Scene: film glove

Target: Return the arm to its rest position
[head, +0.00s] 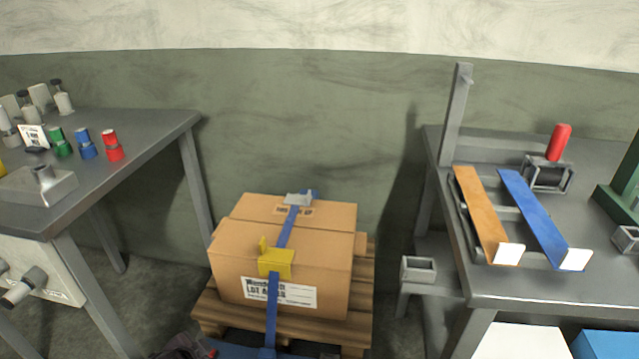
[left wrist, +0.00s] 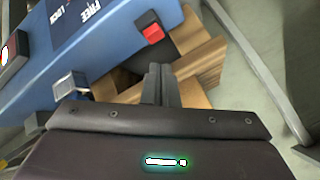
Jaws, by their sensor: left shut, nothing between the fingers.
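My left gripper (left wrist: 160,85) shows in the left wrist view with its two dark fingers pressed together and nothing between them. It points toward the wooden pallet, beside a blue unit (left wrist: 85,50) marked FREE and LOCK that has a red button (left wrist: 150,28). I cannot tell whether the fingers touch anything. In the head view a dark shape (head: 188,346) at the bottom edge may be part of my left arm, but it is cut off. My right gripper is in neither view.
A strapped cardboard box (head: 240,285) sits on a wooden pallet (head: 210,318) between two grey tables. The left table (head: 150,130) holds coloured cylinders. The right table (head: 560,290) holds an orange ramp (head: 478,205), a blue ramp (head: 540,215) and a red cylinder (head: 558,142).

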